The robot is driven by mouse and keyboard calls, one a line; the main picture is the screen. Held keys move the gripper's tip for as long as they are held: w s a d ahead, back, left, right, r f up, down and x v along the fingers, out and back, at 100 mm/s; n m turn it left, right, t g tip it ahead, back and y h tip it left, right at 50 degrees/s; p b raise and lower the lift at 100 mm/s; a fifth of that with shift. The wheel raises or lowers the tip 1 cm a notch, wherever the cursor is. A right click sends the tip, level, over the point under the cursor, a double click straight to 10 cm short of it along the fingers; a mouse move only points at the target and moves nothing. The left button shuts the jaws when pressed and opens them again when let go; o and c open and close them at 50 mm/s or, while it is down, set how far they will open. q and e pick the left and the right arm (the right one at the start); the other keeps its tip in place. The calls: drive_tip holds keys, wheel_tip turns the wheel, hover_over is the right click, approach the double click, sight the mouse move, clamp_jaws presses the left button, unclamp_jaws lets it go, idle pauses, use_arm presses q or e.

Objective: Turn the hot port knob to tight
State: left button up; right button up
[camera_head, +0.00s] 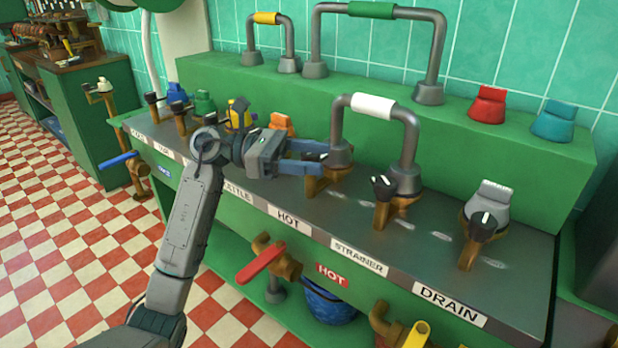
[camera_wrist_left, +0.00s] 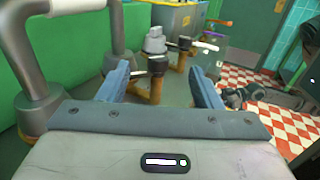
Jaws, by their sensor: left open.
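The hot port knob (camera_head: 315,156) shows in the head view as a dark top on a brass fitting (camera_head: 316,184), behind the label HOT (camera_head: 288,220). My left gripper (camera_head: 326,157) is open there, its blue fingers over the fitting and partly hiding the knob. I cannot tell whether they touch it. In the left wrist view the open fingers (camera_wrist_left: 160,80) show. The black knob (camera_wrist_left: 155,65) seen between them looks like the strainer knob farther along, and the hot knob seems hidden below the gripper body. No tight marking is readable.
A white-gripped arched handle (camera_head: 373,106) stands close behind the fingers. The strainer knob (camera_head: 383,187) and drain knob (camera_head: 482,226) stand to the right. A red-levered valve (camera_head: 262,262) juts out below the counter front. Coloured caps and knobs crowd the left end.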

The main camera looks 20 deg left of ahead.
use_arm(q)
drive_tip(key=s+d, duration=0.2)
drive_tip(key=s, duration=0.6)
drive_tip(key=shift+d+r, duration=0.2)
drive_tip(key=shift+r, duration=0.2)
use_arm(e)
drive_tip(key=shift+w+r, duration=0.3)
